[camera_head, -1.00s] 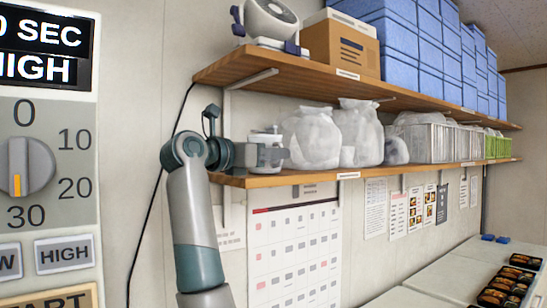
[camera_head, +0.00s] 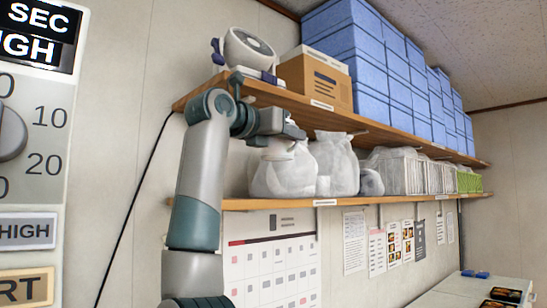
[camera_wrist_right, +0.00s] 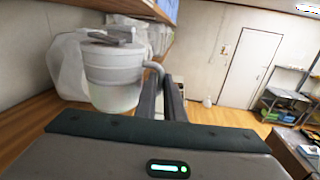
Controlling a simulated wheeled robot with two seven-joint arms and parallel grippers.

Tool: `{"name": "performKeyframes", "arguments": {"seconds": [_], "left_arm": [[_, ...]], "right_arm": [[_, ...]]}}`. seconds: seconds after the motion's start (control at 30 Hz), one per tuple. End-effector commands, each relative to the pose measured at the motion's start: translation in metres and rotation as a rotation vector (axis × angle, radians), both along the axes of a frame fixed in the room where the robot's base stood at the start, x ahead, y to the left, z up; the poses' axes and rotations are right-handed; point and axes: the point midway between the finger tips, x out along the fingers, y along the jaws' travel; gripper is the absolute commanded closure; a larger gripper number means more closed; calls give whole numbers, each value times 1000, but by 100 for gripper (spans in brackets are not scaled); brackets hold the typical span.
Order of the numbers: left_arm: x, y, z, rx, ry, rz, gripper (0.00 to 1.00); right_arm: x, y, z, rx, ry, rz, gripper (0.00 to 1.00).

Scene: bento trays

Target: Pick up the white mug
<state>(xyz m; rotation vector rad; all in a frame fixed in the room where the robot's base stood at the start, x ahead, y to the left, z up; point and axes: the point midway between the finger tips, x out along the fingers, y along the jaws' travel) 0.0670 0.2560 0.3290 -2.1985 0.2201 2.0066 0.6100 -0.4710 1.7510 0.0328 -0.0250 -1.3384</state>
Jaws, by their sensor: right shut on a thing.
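The white mug (camera_wrist_right: 113,80) shows large in the right wrist view, upright, with something greyish on its top. Its handle is on the right side, at the fingers of my right gripper (camera_wrist_right: 170,98), which are shut on it. In the head view my right gripper (camera_head: 285,130) is raised well above the lower shelf (camera_head: 270,203), just below the upper shelf. The mug is hard to tell from the pale bags behind it there. My left gripper is not in view.
White plastic bags (camera_head: 335,165) and wire baskets (camera_head: 400,175) stand on the lower shelf. The upper shelf (camera_head: 385,130) is close above my gripper and carries a white fan-like device (camera_head: 248,50), a cardboard box (camera_head: 315,82) and blue boxes (camera_head: 350,55).

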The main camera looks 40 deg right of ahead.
Motion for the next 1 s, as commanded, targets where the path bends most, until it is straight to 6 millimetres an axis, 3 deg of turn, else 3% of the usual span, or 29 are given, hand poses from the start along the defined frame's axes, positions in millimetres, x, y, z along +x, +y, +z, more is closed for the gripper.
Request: {"name": "performKeyframes", "arguments": {"seconds": [0.23, 1.0], "left_arm": [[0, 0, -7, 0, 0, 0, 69], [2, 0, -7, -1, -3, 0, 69]], "right_arm": [[-14, -10, 12, -3, -3, 0, 100], [-14, -11, 12, -3, -2, 0, 100]]}}
